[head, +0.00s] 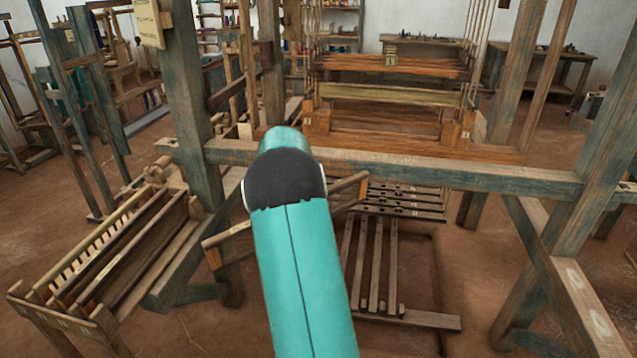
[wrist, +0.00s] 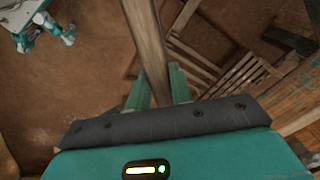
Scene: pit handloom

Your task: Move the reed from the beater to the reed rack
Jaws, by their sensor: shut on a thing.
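My gripper is hidden behind my teal arm in the head view. In the wrist view my gripper (wrist: 158,84) has its two teal fingers closed on a long wooden bar, the reed (wrist: 146,40). In the head view the reed (head: 230,238) shows on both sides of my arm, tilted up to the right, below the loom's front beam. The reed rack (head: 76,324) appears to be the low slotted wooden stand at left, holding several long boards. The reed is to its right, apart from it. What looks like the beater (head: 385,138) is inside the loom, behind the front beam.
The loom's front beam (head: 445,175) crosses the middle, and a thick post (head: 190,100) stands between rack and loom. Treadles (head: 377,265) lie below the beam. Another post (head: 590,160) stands at right. Bare floor (head: 210,325) shows right of the rack.

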